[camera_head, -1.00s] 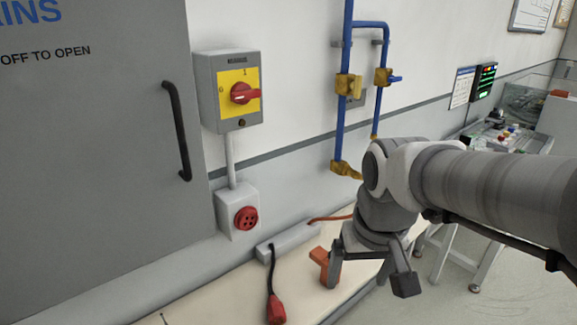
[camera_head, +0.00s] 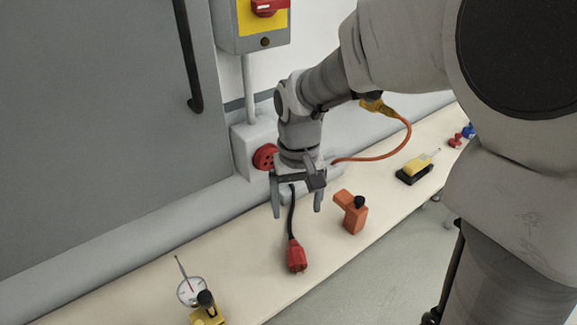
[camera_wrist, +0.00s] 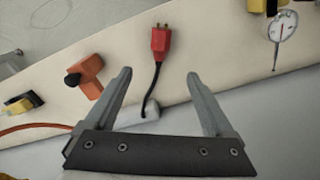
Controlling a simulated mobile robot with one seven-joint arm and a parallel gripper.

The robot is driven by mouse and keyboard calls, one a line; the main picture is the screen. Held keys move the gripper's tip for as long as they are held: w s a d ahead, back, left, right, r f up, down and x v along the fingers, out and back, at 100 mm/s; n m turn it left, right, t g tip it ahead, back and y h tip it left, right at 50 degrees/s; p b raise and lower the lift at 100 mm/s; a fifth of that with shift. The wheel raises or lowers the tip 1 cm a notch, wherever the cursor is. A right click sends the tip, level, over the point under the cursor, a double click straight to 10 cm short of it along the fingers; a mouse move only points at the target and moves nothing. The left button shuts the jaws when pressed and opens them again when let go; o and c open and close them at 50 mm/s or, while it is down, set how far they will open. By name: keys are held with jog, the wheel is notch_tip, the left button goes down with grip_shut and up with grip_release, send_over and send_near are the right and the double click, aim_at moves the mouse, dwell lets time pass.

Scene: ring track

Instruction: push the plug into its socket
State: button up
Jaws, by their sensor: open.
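The red plug (camera_head: 297,256) lies on the cream bench top at the end of a black cable. In the wrist view the plug (camera_wrist: 160,41) lies beyond the fingertips, its pins pointing away from the gripper. The red round socket (camera_head: 265,157) sits on a grey wall box, with its right edge close behind my gripper. My gripper (camera_head: 297,211) is open and empty above the bench, over the cable's rear part. In the wrist view my gripper (camera_wrist: 159,75) has its fingers wide apart, with the black cable showing between them.
An orange tool (camera_head: 351,213) lies right of the plug. A dial gauge (camera_head: 191,291) with a yellow-and-black base stands at front left. A yellow-black tool (camera_head: 415,170) lies farther right. The grey cabinet (camera_head: 90,120) borders the left; bench around the plug is clear.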

aim_at(295, 249)
jog(key=f+b, duration=0.3)
jog(key=f, duration=1.2)
jog(key=shift+s+f, duration=0.2)
grip_shut()
